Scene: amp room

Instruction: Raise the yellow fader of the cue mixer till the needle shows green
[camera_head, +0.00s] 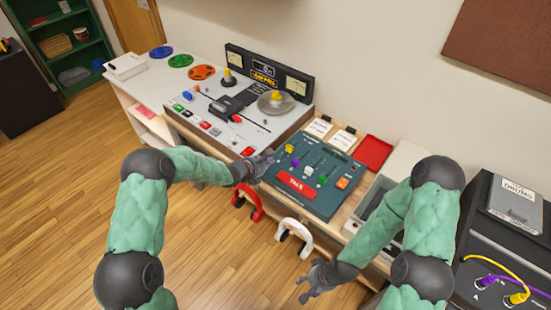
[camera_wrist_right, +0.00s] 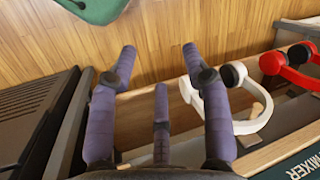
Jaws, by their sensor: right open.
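The teal cue mixer (camera_head: 322,198) lies on the wooden desk in the head view, with several coloured faders. Its yellow fader (camera_head: 290,148) is near the top left of the panel. My left gripper (camera_head: 264,162) is at the mixer's left edge, just below and left of the yellow fader; its fingers are too small to tell open or shut. The tape machine behind has a left meter (camera_head: 236,57) and a right meter (camera_head: 296,86); their needles are too small to read. My right gripper (camera_head: 308,284) is open and empty in front of the desk, also in the right wrist view (camera_wrist_right: 158,65).
Red headphones (camera_head: 248,204) and white headphones (camera_head: 293,236) hang at the desk's front edge, between my grippers. Patch cables (camera_head: 505,287) are at the far right. The wooden floor at left is clear.

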